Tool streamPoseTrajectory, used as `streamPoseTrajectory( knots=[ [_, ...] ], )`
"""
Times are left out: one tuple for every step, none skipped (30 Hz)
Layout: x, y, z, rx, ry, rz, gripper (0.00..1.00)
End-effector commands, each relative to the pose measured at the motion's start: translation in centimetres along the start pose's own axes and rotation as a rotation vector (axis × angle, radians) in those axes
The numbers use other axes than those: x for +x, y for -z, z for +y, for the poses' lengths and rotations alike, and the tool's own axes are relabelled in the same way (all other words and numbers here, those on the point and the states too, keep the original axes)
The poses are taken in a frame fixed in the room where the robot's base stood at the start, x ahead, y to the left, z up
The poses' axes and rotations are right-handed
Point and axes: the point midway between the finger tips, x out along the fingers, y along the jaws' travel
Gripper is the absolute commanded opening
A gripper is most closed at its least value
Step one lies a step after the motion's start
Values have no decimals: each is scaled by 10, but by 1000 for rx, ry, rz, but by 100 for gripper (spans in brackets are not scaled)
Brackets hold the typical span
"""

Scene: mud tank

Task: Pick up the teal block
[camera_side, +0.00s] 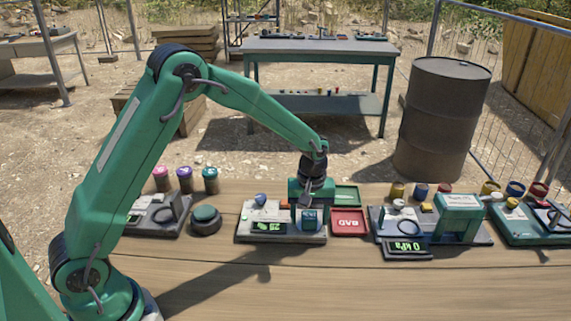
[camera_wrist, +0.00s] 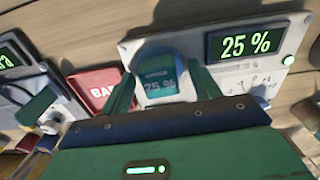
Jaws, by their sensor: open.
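The teal block (camera_wrist: 160,88), labelled 25 %, sits on a grey instrument plate (camera_wrist: 215,50) beside its 25 % display. In the side view the block (camera_side: 312,221) is at the right end of that plate (camera_side: 262,237). My gripper (camera_wrist: 163,80) is open, with one green finger on each side of the block in the wrist view. In the side view my gripper (camera_side: 311,203) points down at the block from just above or around it. I cannot tell whether the fingers touch it.
A red BAD tray (camera_side: 349,224) lies close to the right, with a green tray (camera_side: 348,196) behind it. A dark round button (camera_side: 205,219) is to the left. A pressure device (camera_side: 430,222) stands further right. The front of the wooden table (camera_side: 300,290) is clear.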

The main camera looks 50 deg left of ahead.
Motion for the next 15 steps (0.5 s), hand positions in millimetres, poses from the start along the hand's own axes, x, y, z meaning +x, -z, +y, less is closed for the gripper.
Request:
streamPoseTrajectory(
  knots=[
    [0, 0, 0, 0, 0, 0, 62],
    [0, 0, 0, 0, 0, 0, 62],
    [0, 0, 0, 0, 0, 0, 62],
    [0, 0, 0, 0, 0, 0, 62],
    [0, 0, 0, 0, 0, 0, 62],
    [0, 0, 0, 0, 0, 0, 62],
    [0, 0, 0, 0, 0, 0, 62],
    [0, 0, 0, 0, 0, 0, 62],
    [0, 0, 0, 0, 0, 0, 58],
    [0, 0, 0, 0, 0, 0, 52],
    [0, 0, 0, 0, 0, 0, 46],
    [0, 0, 0, 0, 0, 0, 38],
    [0, 0, 0, 0, 0, 0, 32],
    [0, 0, 0, 0, 0, 0, 26],
    [0, 0, 0, 0, 0, 0, 19]
  ],
)
